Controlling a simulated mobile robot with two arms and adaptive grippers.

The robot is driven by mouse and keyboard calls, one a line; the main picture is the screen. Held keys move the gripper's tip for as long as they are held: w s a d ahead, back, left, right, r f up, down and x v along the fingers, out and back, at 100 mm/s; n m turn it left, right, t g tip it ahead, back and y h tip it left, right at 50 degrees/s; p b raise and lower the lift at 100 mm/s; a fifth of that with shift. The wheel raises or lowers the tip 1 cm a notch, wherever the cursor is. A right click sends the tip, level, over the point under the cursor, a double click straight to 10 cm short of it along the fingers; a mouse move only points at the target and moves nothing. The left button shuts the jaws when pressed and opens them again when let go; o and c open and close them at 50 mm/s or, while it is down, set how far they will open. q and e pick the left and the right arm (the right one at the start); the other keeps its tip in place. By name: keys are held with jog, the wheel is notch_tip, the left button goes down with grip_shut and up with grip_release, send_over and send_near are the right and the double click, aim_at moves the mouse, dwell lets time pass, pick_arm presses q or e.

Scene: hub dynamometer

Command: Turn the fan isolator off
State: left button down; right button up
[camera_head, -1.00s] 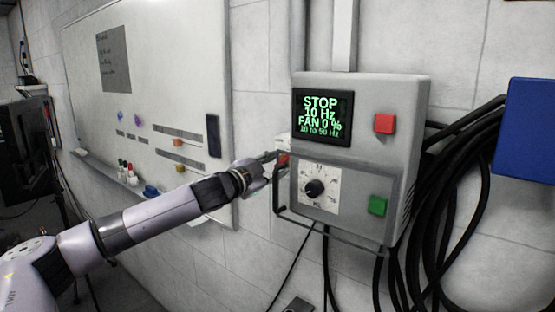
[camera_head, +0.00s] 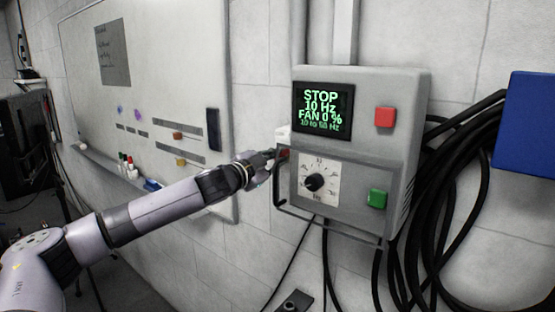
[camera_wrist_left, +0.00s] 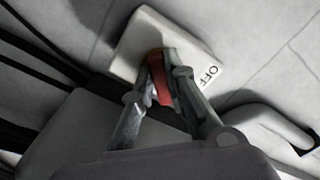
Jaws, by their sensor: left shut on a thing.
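The fan isolator is a white wall box (camera_wrist_left: 140,45) with a red switch handle (camera_wrist_left: 160,80) and a label reading OFF. In the head view only a bit of the white box (camera_head: 284,133) shows, beside the left side of the grey control box; my gripper and that box hide the rest. My left gripper (camera_wrist_left: 162,85) is shut on the red handle, its fingers on either side of it. The left gripper also shows in the head view (camera_head: 270,162), at the left edge of the control box. My right gripper is not in view.
The grey control box (camera_head: 410,160) has a screen (camera_head: 322,112) reading STOP, 10 Hz, FAN 0 %, a dial (camera_head: 315,183), a red button (camera_head: 384,117) and a green button (camera_head: 377,199). A black bar (camera_head: 275,190) juts out near my gripper. Black cables hang at the right.

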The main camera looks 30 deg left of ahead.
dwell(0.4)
pick_arm(q)
jog(key=shift+n+b, duration=0.65)
jog(key=shift+n, duration=8.25)
jog(key=c, duration=1.6)
grip_release()
jog(key=shift+s, duration=0.1)
